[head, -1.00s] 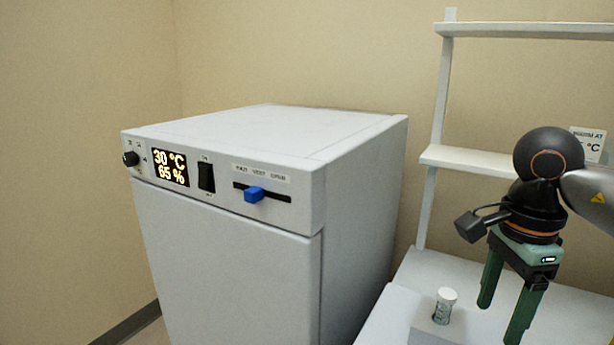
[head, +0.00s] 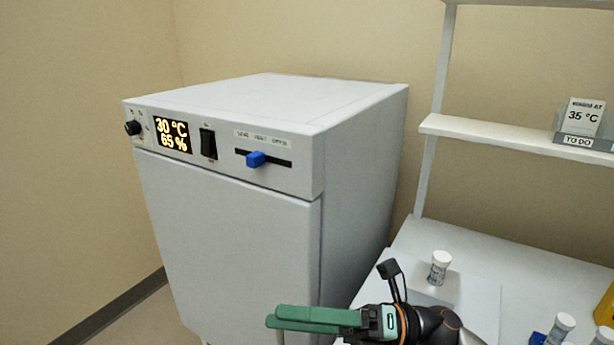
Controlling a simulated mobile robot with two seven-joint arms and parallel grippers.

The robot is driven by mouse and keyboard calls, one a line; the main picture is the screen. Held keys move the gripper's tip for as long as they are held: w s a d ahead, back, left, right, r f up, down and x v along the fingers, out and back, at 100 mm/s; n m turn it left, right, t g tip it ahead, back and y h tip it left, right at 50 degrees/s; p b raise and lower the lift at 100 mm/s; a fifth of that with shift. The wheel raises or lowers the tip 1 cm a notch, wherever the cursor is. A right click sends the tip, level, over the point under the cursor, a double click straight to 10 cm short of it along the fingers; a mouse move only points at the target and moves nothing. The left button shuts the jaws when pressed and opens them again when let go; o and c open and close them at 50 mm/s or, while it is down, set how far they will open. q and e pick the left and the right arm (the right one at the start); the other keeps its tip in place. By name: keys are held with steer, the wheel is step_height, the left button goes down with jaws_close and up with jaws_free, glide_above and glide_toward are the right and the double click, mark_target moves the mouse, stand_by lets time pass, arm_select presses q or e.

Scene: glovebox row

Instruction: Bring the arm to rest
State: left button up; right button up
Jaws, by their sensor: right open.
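My right gripper (head: 270,316) shows at the bottom centre of the head view, with its green fingers pointing left. It is open and nothing shows between its fingers. It is in front of the lower right part of the grey incubator (head: 225,230), below its control panel. I cannot tell whether it touches the door. The black wrist of my right arm runs off the bottom edge. My left gripper is not in view.
The incubator's display (head: 172,135) reads 30 °C and 65 %. Its blue slider (head: 256,159) sits left of the slot's middle. A capped vial (head: 439,267) stands on the white bench (head: 430,240). More vials (head: 560,328) are at the lower right. A card (head: 583,117) reading 35 °C stands on the shelf.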

steer(key=w+d+f+m+t+h, duration=0.3)
steer(key=d+f+m+t+h, duration=0.5)
steer(key=m, duration=0.8)
steer(key=w+d+f+m+t+h, duration=0.3)
steer(key=f+m+t+h, duration=0.2)
steer(key=f+m+t, duration=0.9)
steer(key=s+d+f+m+g+h, duration=0.2)
steer(key=s+f+m+g, duration=0.3)
steer(key=s+f, duration=0.3)
steer(key=s+d+f+m+g+h, duration=0.3)
steer(key=s+d+f+m+g, duration=0.2)
steer(key=f, duration=0.5)
steer(key=s+m+g, duration=0.1)
steer(key=s, duration=0.1)
steer(key=shift+s+d+f+h, duration=0.2)
steer(key=shift+s+f+h, duration=0.1)
steer(key=shift+s+f, duration=0.1)
